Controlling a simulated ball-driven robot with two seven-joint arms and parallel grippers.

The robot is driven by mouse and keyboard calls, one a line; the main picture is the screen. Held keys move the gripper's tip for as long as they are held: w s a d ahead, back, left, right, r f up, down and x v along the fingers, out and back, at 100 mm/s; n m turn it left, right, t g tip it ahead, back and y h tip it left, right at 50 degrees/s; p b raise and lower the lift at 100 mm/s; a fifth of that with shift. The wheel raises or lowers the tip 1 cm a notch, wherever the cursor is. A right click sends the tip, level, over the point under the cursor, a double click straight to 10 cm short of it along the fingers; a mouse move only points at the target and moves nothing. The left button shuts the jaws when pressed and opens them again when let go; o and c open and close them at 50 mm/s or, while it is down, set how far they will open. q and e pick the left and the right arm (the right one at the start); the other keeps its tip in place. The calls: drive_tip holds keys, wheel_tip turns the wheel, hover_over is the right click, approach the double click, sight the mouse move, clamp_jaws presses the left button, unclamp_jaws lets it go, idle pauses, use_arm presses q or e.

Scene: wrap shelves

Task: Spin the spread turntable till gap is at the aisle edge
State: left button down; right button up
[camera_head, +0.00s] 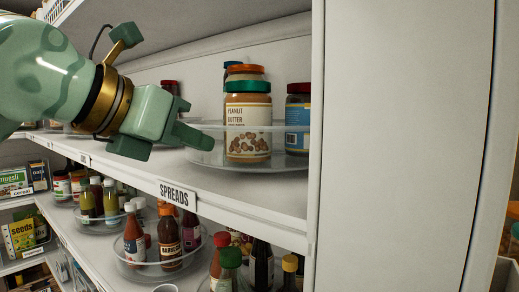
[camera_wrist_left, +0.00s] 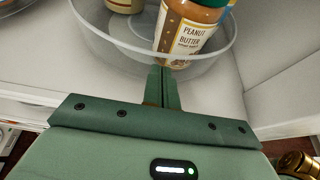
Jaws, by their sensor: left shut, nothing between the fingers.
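The spread turntable (camera_head: 205,157) is a clear round tray with a raised rim on the shelf labelled SPREADS. It also shows in the wrist view (camera_wrist_left: 105,47). A peanut butter jar with a green lid (camera_head: 248,112) stands near its front edge; the wrist view shows this jar (camera_wrist_left: 190,28) just beyond my fingertips. A blue-labelled jar (camera_head: 298,120) stands at its right, and an orange-lidded jar (camera_head: 245,72) is behind. My left gripper (camera_head: 196,137) is shut and empty at the front-left rim; contact is unclear. Bare tray floor (camera_wrist_left: 125,30) shows left of the peanut butter jar. My right gripper is out of view.
The shelf's front edge (camera_head: 250,206) carries the SPREADS label (camera_head: 178,194). A white upright panel (camera_head: 400,140) closes the right side. A lower shelf holds another turntable (camera_head: 150,268) with sauce bottles. Another turntable stands farther left on the spreads shelf.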

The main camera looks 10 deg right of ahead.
sight(236, 147)
use_arm(q)
drive_tip(key=shift+s+d, duration=0.55)
drive_tip(key=shift+d, duration=0.2)
drive_tip(key=shift+s+d+b, duration=0.35)
drive_tip(key=shift+d+b, duration=0.05)
drive_tip(key=shift+d, duration=0.1)
drive_tip(key=shift+s+d, duration=0.25)
drive_tip(key=shift+d, duration=0.3)
